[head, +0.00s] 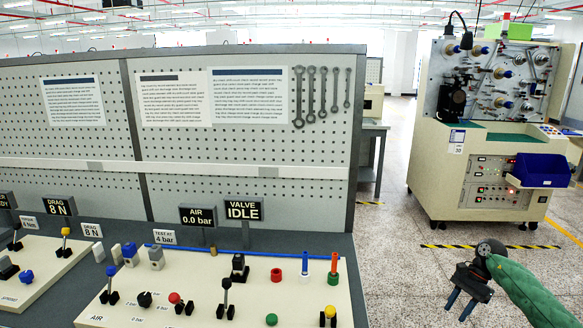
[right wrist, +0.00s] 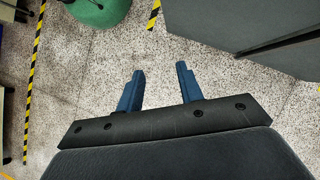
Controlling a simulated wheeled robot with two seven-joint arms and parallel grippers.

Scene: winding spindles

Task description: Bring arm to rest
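My right gripper (head: 461,305) is at the lower right of the head view, over the speckled floor and to the right of the bench. Its two blue fingers are apart and nothing is between them. In the right wrist view the gripper (right wrist: 160,82) also shows open and empty, with floor below it. My right arm comes in from the right in a green sleeve. My left gripper is in neither view.
A bench panel (head: 200,312) with levers, knobs and coloured pegs lies at the lower left, before a grey pegboard (head: 250,150). A winding machine (head: 480,150) with a blue bin (head: 540,170) stands back right. Free floor (head: 390,240) lies between them.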

